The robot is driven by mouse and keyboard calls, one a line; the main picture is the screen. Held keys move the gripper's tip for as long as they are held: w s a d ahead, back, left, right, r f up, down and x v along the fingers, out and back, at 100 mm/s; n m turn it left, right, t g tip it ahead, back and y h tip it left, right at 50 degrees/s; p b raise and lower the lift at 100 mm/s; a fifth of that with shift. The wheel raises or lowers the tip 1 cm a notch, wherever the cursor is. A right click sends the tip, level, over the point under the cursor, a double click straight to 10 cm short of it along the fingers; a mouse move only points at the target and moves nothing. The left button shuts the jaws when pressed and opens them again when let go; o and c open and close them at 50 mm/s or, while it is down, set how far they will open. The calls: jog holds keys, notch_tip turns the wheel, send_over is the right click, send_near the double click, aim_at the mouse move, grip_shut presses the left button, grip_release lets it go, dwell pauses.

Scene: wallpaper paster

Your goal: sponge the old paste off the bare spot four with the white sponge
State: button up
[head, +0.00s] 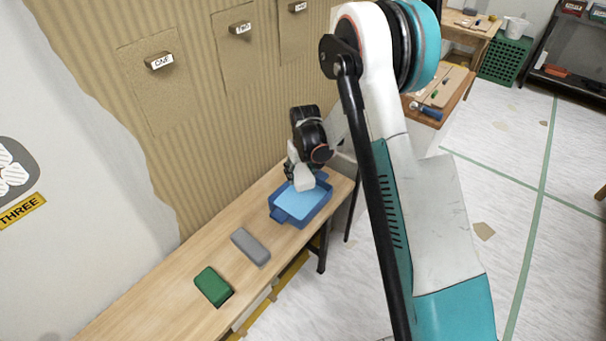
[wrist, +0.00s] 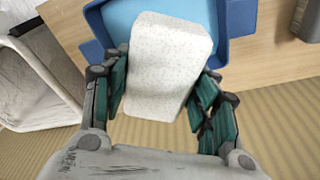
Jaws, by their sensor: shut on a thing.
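The white sponge (wrist: 165,65) is a speckled white block in the wrist view. My gripper (wrist: 163,85) is shut on it, with green-padded fingers on both sides. In the head view my gripper (head: 300,172) holds the white sponge (head: 303,182) over the blue tray (head: 318,207), which has a light blue inside. I cannot tell whether the sponge touches the tray's inside. No spot marked four is in view; a bare pale patch with a sign THREE (head: 22,210) shows at the left of the wall.
A grey block (head: 250,246) and a green block (head: 213,287) lie on the wooden bench (head: 180,290) in front of the tray. Wall panels with tags ONE (head: 160,61) and TWO (head: 240,28) stand behind. Open floor (head: 480,200) lies to the right.

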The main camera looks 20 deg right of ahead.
jog(key=shift+f+b, duration=1.3)
jog(key=shift+f, duration=3.2)
jog(key=shift+f, duration=0.35)
jog(key=shift+f, duration=0.4)
jog(key=shift+f, duration=0.75)
